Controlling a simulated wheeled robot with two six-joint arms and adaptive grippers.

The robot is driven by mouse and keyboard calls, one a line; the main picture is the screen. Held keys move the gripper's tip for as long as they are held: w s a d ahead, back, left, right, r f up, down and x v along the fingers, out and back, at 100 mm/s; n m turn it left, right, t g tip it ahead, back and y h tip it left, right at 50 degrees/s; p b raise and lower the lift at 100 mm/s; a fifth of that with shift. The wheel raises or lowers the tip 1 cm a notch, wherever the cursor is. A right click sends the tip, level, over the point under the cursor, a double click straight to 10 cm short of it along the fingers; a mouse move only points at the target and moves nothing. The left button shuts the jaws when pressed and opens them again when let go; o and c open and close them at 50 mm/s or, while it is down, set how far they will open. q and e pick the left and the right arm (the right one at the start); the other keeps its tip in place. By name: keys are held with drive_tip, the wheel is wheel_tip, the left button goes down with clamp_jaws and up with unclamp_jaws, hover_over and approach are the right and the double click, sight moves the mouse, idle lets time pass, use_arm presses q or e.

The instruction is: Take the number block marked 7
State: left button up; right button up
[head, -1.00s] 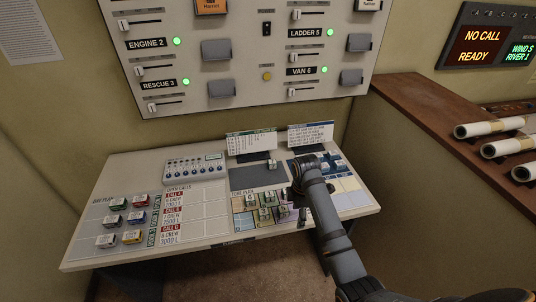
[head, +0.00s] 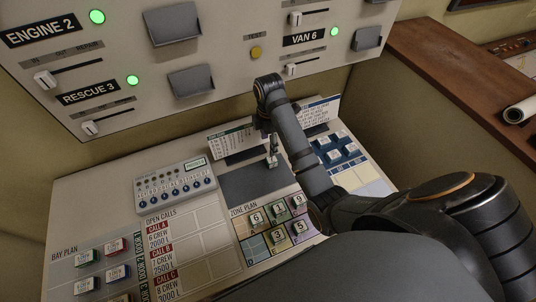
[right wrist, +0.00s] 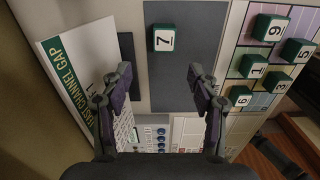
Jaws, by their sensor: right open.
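The number block marked 7 (right wrist: 164,40), white on top with green sides, stands on the dark grey mat (right wrist: 190,20) in the right wrist view. In the head view the same block (head: 272,161) is small at the mat's back edge, just below my right gripper. My right gripper (right wrist: 160,78) is open and empty. In the wrist view the block lies beyond its fingertips, roughly in line with the gap between them. In the head view the arm hides much of the gripper. My left gripper is not in view.
Other number blocks, such as 9 (right wrist: 271,28), 1 (right wrist: 254,67) and 6 (right wrist: 239,96), stand on the zone plan beside the mat. A tilted card (right wrist: 72,75) stands close by. The console panel (head: 220,60) rises behind.

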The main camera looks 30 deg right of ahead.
sight(270, 159)
drive_tip(key=shift+s+f+b, duration=0.2)
drive_tip(key=shift+f+b, duration=0.4)
drive_tip(key=shift+f, duration=0.05)
drive_tip(key=shift+s+f+b, duration=0.2)
drive_tip(key=shift+f+b, duration=0.4)
drive_tip(key=shift+w+f+b, duration=0.2)
drive_tip(key=shift+f+b, duration=0.65)
drive_tip(key=shift+f, duration=0.1)
drive_tip(key=shift+w+f+b, duration=0.25)
drive_tip(key=shift+f+b, duration=0.2)
drive_tip(key=shift+f, duration=0.15)
drive_tip(key=shift+s+f, duration=0.1)
drive_tip(key=shift+f, duration=0.1)
drive_tip(key=f+b, duration=0.4)
drive_tip(key=shift+s, duration=0.35)
drive_tip(key=shift+w+f, duration=0.1)
drive_tip(key=shift+f, duration=0.25)
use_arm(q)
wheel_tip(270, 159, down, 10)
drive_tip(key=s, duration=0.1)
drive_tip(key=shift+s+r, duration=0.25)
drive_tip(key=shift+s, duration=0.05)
use_arm(e)
drive_tip(key=shift+r, duration=0.15)
